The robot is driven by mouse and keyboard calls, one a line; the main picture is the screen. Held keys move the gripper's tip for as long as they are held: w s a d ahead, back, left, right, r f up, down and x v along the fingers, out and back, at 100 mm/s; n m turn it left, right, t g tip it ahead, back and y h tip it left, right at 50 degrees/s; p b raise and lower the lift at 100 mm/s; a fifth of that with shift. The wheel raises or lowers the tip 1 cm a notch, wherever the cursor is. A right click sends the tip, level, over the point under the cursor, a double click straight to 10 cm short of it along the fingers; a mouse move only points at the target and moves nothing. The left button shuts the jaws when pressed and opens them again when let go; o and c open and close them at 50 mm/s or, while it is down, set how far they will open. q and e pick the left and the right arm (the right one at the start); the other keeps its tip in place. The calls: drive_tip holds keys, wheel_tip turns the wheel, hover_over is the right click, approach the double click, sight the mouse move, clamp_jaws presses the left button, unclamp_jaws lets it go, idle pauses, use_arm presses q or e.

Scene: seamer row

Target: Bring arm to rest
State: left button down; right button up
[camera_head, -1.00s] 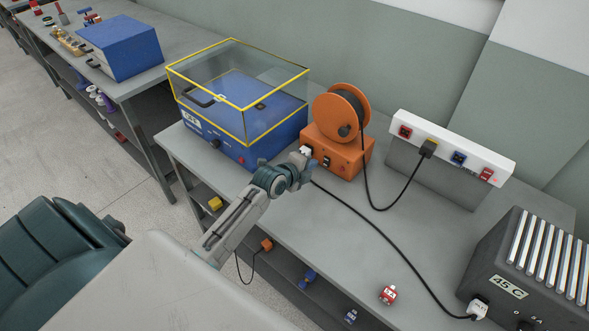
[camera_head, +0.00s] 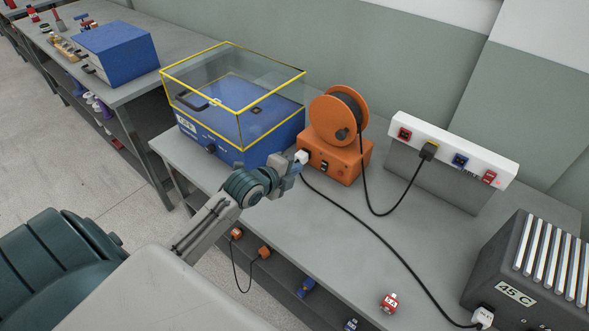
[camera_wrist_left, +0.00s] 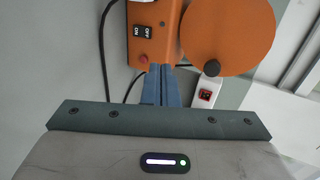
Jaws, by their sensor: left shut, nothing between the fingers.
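My left gripper (camera_head: 294,165) is in front of the orange cable reel unit (camera_head: 335,158), over the bench. Its two fingers are shut together with nothing between them, as the left wrist view (camera_wrist_left: 161,72) shows. In that view the fingertips point at the orange base, beside its ON/OFF switch. In the head view a white plug (camera_head: 301,156) sits at the reel base right by the fingertips; I cannot tell whether they touch it. My right gripper is out of view.
A blue machine with a yellow-edged clear cover (camera_head: 236,105) stands left of the reel. A white socket strip (camera_head: 455,148) and dark 45 C unit (camera_head: 510,285) are to the right. Black cables cross the grey bench (camera_head: 345,235). A red plug (camera_head: 388,302) lies near the front edge.

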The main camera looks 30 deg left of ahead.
use_arm(q)
drive_tip(key=s+d+f+n+g, duration=0.1)
drive_tip(key=s+f+n, duration=0.1)
drive_tip(key=s, duration=0.2)
drive_tip(key=s+d+f+n+g, duration=0.1)
drive_tip(key=s+f+n, duration=0.1)
drive_tip(key=s+n, duration=0.1)
drive_tip(key=s+d+f+n+g+y, duration=0.1)
drive_tip(key=s+d+f+n+g, duration=0.1)
drive_tip(key=s, duration=0.3)
drive_tip(key=shift+d+f, duration=0.1)
drive_tip(key=s+d+f+n+g+y, duration=0.15)
drive_tip(key=s+n+g, duration=0.35)
drive_tip(key=s+n, duration=1)
wheel_tip(320, 180, down, 31)
drive_tip(key=s+a+m+g, duration=0.2)
drive_tip(key=s+m, duration=0.1)
drive_tip(key=s+a+f+b, duration=0.1)
drive_tip(key=s+f, duration=1.7)
drive_tip(key=f, duration=0.2)
drive_tip(key=shift+s+a+g, duration=0.25)
drive_tip(key=shift+g, duration=0.15)
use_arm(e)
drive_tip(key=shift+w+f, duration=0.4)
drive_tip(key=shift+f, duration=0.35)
